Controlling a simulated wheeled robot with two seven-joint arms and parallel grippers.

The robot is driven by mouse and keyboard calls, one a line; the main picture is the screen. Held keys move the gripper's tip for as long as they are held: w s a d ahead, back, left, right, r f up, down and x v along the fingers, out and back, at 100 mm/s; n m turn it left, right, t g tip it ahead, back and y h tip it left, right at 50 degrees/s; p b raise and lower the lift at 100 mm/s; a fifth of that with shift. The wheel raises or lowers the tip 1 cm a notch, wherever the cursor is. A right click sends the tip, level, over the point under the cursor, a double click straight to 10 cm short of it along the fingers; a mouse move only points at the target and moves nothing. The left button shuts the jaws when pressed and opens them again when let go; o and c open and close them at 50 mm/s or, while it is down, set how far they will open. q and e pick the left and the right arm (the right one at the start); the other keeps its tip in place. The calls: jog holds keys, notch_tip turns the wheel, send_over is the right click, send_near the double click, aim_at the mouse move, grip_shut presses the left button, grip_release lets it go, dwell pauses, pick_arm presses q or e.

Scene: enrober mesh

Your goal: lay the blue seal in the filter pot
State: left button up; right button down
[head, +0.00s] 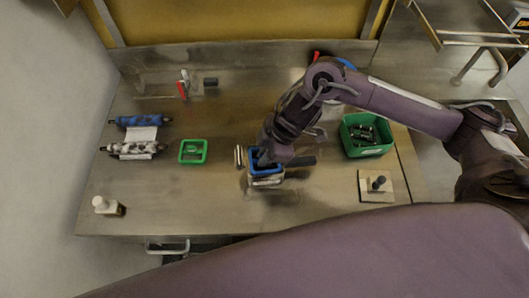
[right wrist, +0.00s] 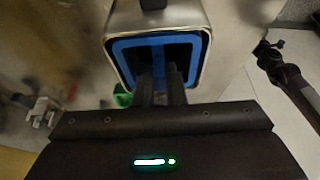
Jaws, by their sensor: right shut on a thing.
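The blue seal (head: 268,173) is a square blue frame at the middle of the bench. My right gripper (head: 263,161) reaches down to it and is shut on it. In the right wrist view the seal (right wrist: 157,42) shows a bar across its middle, with my dark fingers (right wrist: 160,88) at that bar. The filter pot (head: 267,183) is a square metal vessel around and under the seal. In the right wrist view the pot's metal rim (right wrist: 152,14) surrounds the seal; I cannot tell whether the seal rests on anything inside. My left gripper is not in view.
A green square frame (head: 193,151) lies left of the pot. Blue (head: 140,121) and mottled (head: 135,148) rollers lie farther left, with a small bottle (head: 108,206) in front. A green bin (head: 367,151) and a pegged board (head: 362,188) stand right. The front middle-left is clear.

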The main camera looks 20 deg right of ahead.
jog(key=shift+f, duration=0.3)
jog(key=c, duration=1.4)
grip_release()
notch_tip(320, 180, up, 7)
jog(key=p, duration=0.7)
jog(key=shift+r+p, duration=0.1)
jog(key=shift+p, duration=0.2)
jog(key=shift+s, duration=0.1)
